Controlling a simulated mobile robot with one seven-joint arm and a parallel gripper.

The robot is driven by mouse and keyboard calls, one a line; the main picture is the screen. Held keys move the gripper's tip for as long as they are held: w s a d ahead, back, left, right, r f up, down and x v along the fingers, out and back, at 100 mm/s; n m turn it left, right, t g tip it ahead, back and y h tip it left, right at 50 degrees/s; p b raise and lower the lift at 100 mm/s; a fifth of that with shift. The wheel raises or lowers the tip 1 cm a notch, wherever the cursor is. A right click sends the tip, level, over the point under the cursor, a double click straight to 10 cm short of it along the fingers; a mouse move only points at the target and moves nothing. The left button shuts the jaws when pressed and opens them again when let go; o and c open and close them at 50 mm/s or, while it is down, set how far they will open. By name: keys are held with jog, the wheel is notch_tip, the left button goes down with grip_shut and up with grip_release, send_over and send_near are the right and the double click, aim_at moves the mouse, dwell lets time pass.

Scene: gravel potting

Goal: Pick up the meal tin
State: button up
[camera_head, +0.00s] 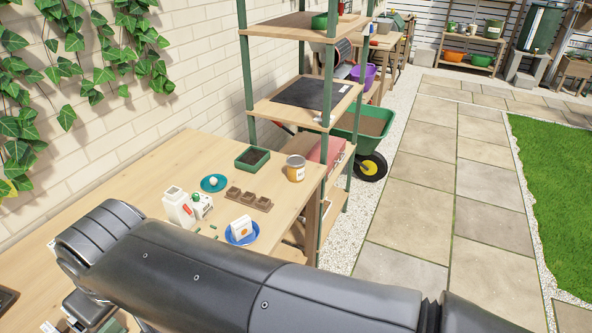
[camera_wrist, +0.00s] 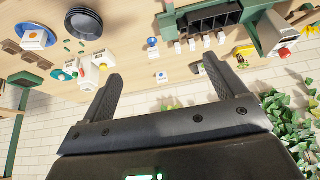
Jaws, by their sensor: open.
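A small tin (camera_head: 296,168) with a golden-brown body and a pale label stands upright near the far right corner of the wooden table (camera_head: 190,150). I take it to be the meal tin. I cannot make it out for sure in the wrist view. My gripper (camera_wrist: 162,67) is open in the wrist view, its two dark fingers spread wide with nothing held between them. In the head view my arm crosses the front and the gripper is mostly hidden at the lower left, well away from the tin.
Near the tin are a green seed tray (camera_head: 252,158), brown pots (camera_head: 248,199), a teal saucer (camera_head: 214,183), white bottles (camera_head: 178,207) and a white box (camera_head: 241,225) on a blue plate. A shelf with green posts (camera_head: 328,75) rises just beyond it.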

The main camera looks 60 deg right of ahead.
jog(key=w+d+r+m+g+h, duration=0.15)
jog(key=w+d+r, duration=0.25)
jog(key=w+d, duration=0.95)
jog(key=w+d+f+m+h, duration=0.15)
jog(key=w+d, duration=0.25)
jog(key=d, duration=0.7)
jog(key=w+d+f, duration=0.3)
jog(key=d, duration=0.7)
jog(key=m, duration=0.4)
send_over(298, 162)
jog(key=s+a, duration=0.2)
notch_tip(298, 162, down, 17)
jog(key=shift+g, duration=0.35)
jog(key=x, duration=0.4)
jog(key=shift+w+d+f, duration=0.1)
jog(key=shift+d+f, duration=0.15)
jog(key=shift+d, duration=0.05)
jog(key=shift+w+x, duration=0.15)
jog(key=shift+x, duration=1.35)
jog(key=shift+w+x, duration=0.2)
jog(key=shift+x, duration=1.35)
